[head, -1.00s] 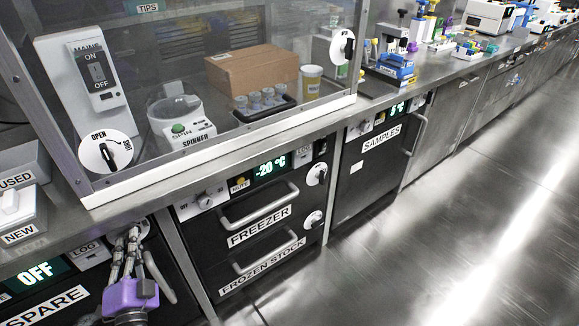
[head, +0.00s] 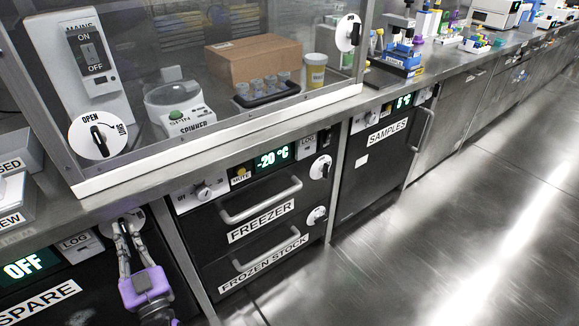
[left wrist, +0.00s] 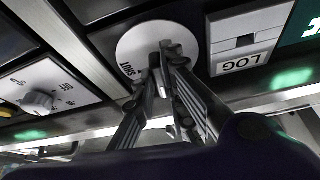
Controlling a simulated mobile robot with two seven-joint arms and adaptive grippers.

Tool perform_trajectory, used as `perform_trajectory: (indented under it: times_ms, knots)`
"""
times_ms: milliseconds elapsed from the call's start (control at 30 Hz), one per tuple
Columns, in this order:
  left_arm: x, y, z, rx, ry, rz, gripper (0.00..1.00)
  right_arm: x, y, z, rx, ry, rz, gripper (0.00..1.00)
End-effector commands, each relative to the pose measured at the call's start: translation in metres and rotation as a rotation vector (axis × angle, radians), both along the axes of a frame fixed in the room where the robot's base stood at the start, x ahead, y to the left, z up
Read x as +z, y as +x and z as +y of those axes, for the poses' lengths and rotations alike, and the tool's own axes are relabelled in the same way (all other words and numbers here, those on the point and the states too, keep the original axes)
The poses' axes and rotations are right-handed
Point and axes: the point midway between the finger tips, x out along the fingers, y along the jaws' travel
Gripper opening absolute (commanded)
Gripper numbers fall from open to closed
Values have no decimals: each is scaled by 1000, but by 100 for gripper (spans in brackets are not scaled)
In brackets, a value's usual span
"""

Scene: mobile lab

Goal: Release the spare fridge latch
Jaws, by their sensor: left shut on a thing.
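The spare fridge (head: 90,284) is at the lower left of the head view, with a SPARE label and a display reading OFF. Its latch is a white round plate (head: 136,217) at the top right of its front. The plate also shows in the left wrist view (left wrist: 130,45), with the word SHUT readable on it. My left gripper (head: 123,226) is at the latch, its fingers closed on the dark latch knob. In the left wrist view the fingertips (left wrist: 172,52) meet over the plate's centre and hide most of the knob. My right gripper is not in view.
A LOG box (head: 80,242) sits just left of the latch. The freezer (head: 256,217), with handles and two latches of its own, stands to the right. A counter with a clear hood (head: 200,40) overhangs above. The floor (head: 440,240) at the right is clear.

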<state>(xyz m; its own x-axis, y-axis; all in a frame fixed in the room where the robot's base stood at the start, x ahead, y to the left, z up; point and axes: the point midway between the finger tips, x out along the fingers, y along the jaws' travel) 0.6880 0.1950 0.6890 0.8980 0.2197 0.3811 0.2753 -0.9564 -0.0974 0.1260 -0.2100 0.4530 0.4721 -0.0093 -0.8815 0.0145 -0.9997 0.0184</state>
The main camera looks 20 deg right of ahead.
Motion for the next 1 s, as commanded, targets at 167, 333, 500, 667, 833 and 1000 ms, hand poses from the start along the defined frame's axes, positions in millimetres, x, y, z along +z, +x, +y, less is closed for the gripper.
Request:
perform_trajectory:
  times_ms: [167,333,500,667,833,1000]
  knots:
    - [-1,0,0,1,-67,-17,0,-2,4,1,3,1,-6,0]
    - [-1,0,0,0,-100,-27,0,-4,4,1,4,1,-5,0]
    - [-1,0,0,0,-111,-30,0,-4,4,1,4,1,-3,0]
    - [-1,0,0,0,-111,-30,0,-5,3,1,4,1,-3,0]
    - [-1,0,0,0,-111,-30,15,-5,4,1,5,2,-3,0]
    - [-1,0,-1,0,-110,-29,30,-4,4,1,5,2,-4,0]
